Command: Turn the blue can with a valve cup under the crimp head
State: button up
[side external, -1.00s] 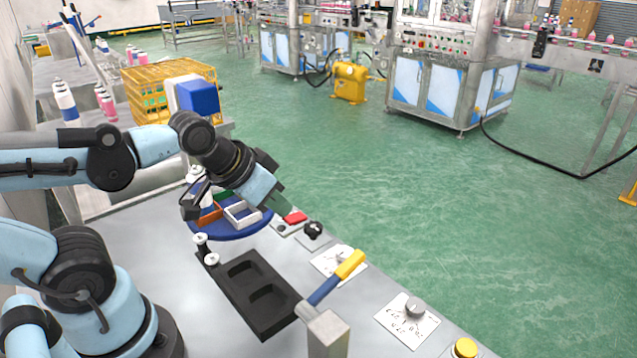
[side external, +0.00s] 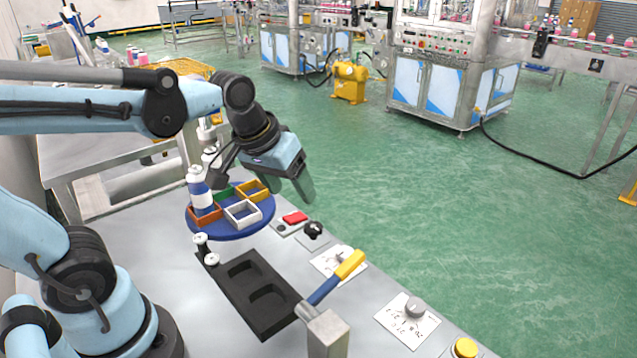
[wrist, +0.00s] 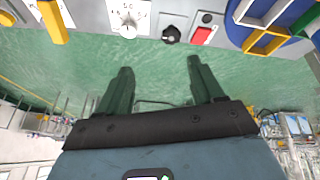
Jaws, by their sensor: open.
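A blue turntable (side external: 232,229) carries several coloured square holders. The green, yellow (side external: 253,190) and white (side external: 242,214) holders look empty. A pale upright column and another white-topped shape stand just behind the can; I cannot tell which part is the crimp head. My gripper (side external: 262,186) is open and empty, above and right of the turntable, apart from the can. Its spread fingers show in the wrist view (wrist: 160,70).
A black tray (side external: 258,293) with recesses lies in front of the turntable. A lever with a yellow grip (side external: 349,264), a red switch (side external: 295,217), a black knob (side external: 313,230), a dial (side external: 413,307) and a yellow button (side external: 465,348) line the table's right edge. Green floor lies beyond.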

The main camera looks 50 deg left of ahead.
aim_at(313, 226)
jog(key=w+a+f+n+g, duration=0.1)
jog(key=w+a+n+g, duration=0.2)
jog(key=w+n+g, duration=0.35)
jog(key=shift+n+t, duration=0.55)
jog(key=shift+t, duration=0.3)
jog(key=f, duration=0.8)
jog(key=w+f, duration=0.1)
jog(key=f, duration=0.3)
jog(key=shift+d+f, duration=0.1)
jog(key=shift+d, duration=0.1)
jog(key=c, duration=1.1)
